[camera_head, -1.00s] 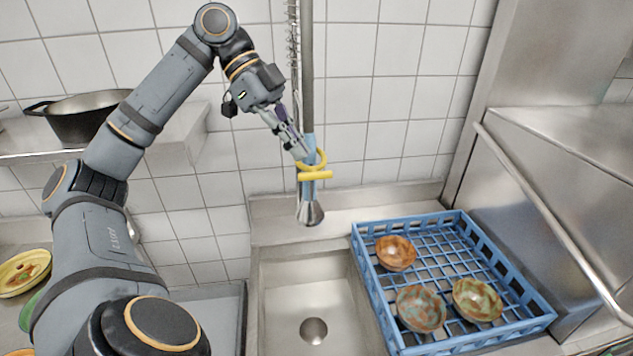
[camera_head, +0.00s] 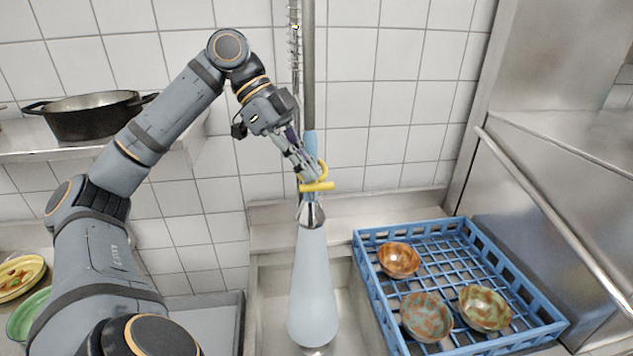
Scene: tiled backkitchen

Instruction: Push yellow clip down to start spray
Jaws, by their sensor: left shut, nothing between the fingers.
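The yellow clip (camera_head: 318,186) sits on the blue handle (camera_head: 310,145) of the hanging sprayer, and its ring goes around the handle. My left gripper (camera_head: 311,177) is shut, with its fingertips at the clip's left side, seeming to touch it from above. A pale blue cone of spray (camera_head: 313,290) comes out of the metal spray head (camera_head: 311,213) and falls into the sink (camera_head: 271,310). The spray hides the drain. My right gripper is not in view.
A blue dish crate (camera_head: 364,250) with three bowls, one of them brown (camera_head: 398,260), stands right of the spray. A black pot (camera_head: 90,121) sits on the shelf at the left. A steel rail (camera_head: 545,225) runs along the right.

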